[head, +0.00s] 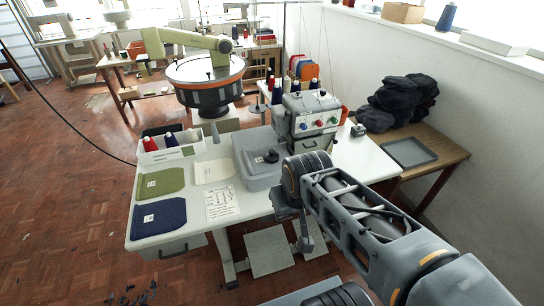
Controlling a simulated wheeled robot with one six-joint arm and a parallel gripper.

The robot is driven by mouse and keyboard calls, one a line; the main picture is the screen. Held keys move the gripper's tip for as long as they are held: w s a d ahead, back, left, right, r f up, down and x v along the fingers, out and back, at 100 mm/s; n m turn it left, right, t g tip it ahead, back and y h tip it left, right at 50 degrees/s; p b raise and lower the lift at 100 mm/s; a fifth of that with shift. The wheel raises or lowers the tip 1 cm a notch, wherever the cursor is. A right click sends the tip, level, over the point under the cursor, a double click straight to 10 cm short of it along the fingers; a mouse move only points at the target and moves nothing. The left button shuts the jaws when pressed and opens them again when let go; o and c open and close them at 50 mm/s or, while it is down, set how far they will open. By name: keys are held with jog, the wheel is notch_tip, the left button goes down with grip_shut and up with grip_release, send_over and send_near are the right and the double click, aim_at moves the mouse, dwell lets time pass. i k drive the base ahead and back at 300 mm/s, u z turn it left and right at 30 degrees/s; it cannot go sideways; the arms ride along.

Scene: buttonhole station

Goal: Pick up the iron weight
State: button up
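A small dark piece with a round knob, which looks like the iron weight (271,156), sits on the grey flat bed (250,172) of the buttonhole machine (308,120). My arm reaches in from the lower right, and its wrist is just right of the bed. My gripper (305,236) hangs below the wrist near the table's front edge, to the right of and nearer than the dark piece, and apart from it. Its fingers are small and partly hidden by the wrist, so I cannot tell whether they are open or shut.
On the white table (262,206) lie a green folded piece (160,183), a navy one (158,217), a cream one (213,171) and a printed sheet (221,203). A white thread box (172,147) stands behind them. A grey tray (409,152) and dark cloth heap (398,102) are right.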

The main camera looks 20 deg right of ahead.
aim_at(271, 158)
jog(key=k, duration=0.5)
jog(key=u, duration=1.75)
jog(key=i, duration=1.2)
jog(key=z, duration=2.45)
jog(key=i, duration=0.5)
jog(key=z, duration=0.05)
